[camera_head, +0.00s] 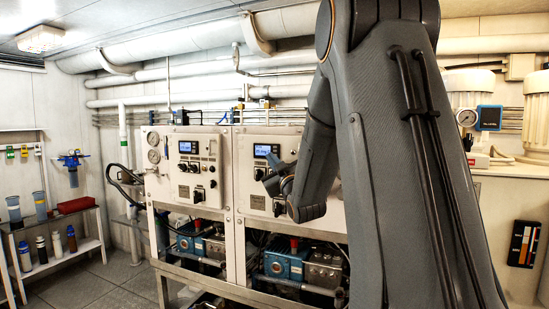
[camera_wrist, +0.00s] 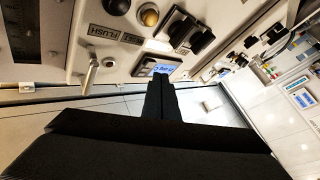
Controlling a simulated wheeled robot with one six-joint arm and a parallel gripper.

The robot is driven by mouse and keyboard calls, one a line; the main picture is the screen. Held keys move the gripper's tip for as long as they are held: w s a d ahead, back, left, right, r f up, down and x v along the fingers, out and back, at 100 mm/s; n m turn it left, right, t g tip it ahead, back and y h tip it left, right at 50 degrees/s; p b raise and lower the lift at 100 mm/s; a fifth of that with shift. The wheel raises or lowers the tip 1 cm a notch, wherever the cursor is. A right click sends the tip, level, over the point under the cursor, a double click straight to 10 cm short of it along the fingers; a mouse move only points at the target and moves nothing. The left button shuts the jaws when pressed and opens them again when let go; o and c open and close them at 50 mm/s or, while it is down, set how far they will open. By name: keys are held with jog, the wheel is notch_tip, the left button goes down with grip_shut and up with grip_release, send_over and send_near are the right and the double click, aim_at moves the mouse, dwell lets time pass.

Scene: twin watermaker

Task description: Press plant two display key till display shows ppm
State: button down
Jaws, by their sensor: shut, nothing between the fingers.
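Two white control panels stand side by side in the head view, each with a lit blue display: the left panel's display (camera_head: 188,147) and the right panel's display (camera_head: 266,150). I cannot read a plant number or the screen text. My gripper (camera_head: 273,164) is in front of the right panel, just below its display and partly hiding that area. In the wrist view my gripper (camera_wrist: 161,80) is shut and empty, its tips at the edge of a small display unit (camera_wrist: 160,68). The fingers hide the display's near part and any key there; I cannot tell whether they touch it.
In the wrist view a plate reading FLUSH (camera_wrist: 108,33), a metal lever (camera_wrist: 90,74) and black rotary switches (camera_wrist: 185,30) lie close by. Blue pumps (camera_head: 284,264) sit below the panels. A bottle shelf (camera_head: 60,255) stands left; the floor before it is clear.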

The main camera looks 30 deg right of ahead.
jog(key=shift+w+d, duration=0.1)
jog(key=shift+w+d+b, duration=0.15)
jog(key=shift+d+b, duration=0.1)
jog(key=shift+b, duration=0.05)
jog(key=shift+w+d, duration=0.25)
jog(key=shift+d, duration=0.05)
dwell(0.8)
jog(key=shift+s+a, duration=0.1)
jog(key=shift+a, duration=0.05)
jog(key=shift+s+a+b, duration=0.4)
jog(key=shift+a, duration=0.1)
jog(key=shift+a, duration=0.1)
dwell(0.3)
jog(key=s+a, duration=0.1)
jog(key=a, duration=0.1)
jog(key=s+a, duration=0.1)
jog(key=s, duration=0.1)
jog(key=shift+a+b, duration=0.35)
jog(key=shift+a, duration=0.05)
dwell(0.6)
